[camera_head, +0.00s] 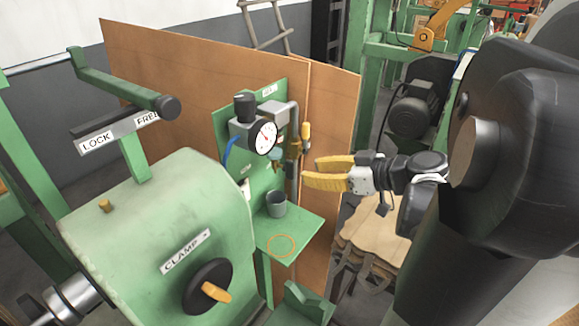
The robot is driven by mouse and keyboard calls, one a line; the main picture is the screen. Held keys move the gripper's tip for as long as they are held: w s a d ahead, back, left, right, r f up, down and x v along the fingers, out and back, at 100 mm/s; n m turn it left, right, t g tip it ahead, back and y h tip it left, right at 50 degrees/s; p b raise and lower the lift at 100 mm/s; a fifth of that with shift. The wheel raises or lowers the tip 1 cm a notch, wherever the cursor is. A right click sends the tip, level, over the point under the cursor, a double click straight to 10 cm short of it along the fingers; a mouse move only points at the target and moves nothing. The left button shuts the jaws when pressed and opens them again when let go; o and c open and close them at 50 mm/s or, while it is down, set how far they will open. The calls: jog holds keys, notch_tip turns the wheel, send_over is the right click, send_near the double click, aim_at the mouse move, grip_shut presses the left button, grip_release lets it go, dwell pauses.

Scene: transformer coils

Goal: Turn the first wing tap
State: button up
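A small yellow-orange handle (305,131), which looks like a wing tap, sits on the pipework at the right side of a green panel (228,118). Brass fittings (293,148) are just below and left of it on a grey pipe (292,112). My gripper (309,173) has yellow fingers and points left at the panel's right edge. It is below the handle and shows no contact with it. The fingers are apart, with nothing seen between them. I cannot tell its depth distance to the pipe. A second tap is not clearly visible.
A pressure gauge (264,138) with a black knob is on the panel. A grey cup (276,204) stands on the green shelf (300,228), near an orange ring mark. A large green clamp machine (140,215) fills the left front. A brown board (180,75) stands behind.

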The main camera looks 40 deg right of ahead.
jog(key=v, duration=0.4)
dwell(0.3)
jog(key=s+a+f+m+g+h, duration=0.1)
jog(key=a+f+m+g+h, duration=0.1)
jog(key=a, duration=0.8)
jog(key=s+a+f+m+g+h, duration=0.2)
jog(key=a+g, duration=0.1)
jog(key=a, duration=0.8)
jog(key=shift+f+h, duration=0.3)
jog(key=shift+f, duration=0.1)
